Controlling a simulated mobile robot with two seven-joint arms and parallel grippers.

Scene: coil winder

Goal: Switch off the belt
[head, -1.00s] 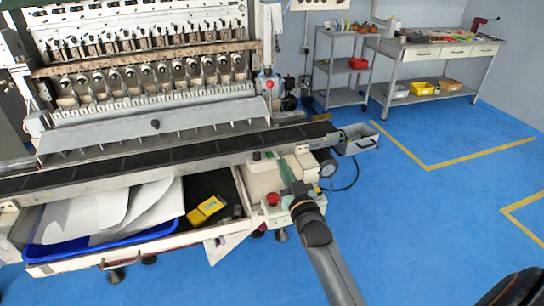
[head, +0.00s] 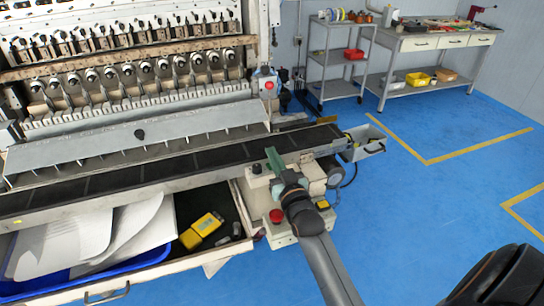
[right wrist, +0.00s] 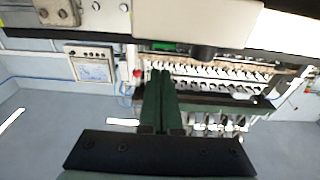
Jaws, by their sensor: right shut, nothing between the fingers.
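The belt (head: 110,180) is a long dark conveyor running across the front of the machine. At its right end is a pale control box (head: 262,185) with a black knob (head: 256,168) on top. A red mushroom button (head: 276,215) sits on a lower pale box in front. My right gripper (head: 271,152), with green fingers, is over the control box beside the black knob and hides part of the box top. In the right wrist view its fingers (right wrist: 160,73) are together and empty, below a pale box with a dark knob (right wrist: 203,51). My left gripper is not in view.
Another red button (head: 268,86) is on the machine's upright. An open drawer (head: 160,262) holds papers and a yellow device (head: 202,230). A grey tray (head: 364,143) is at the belt's end.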

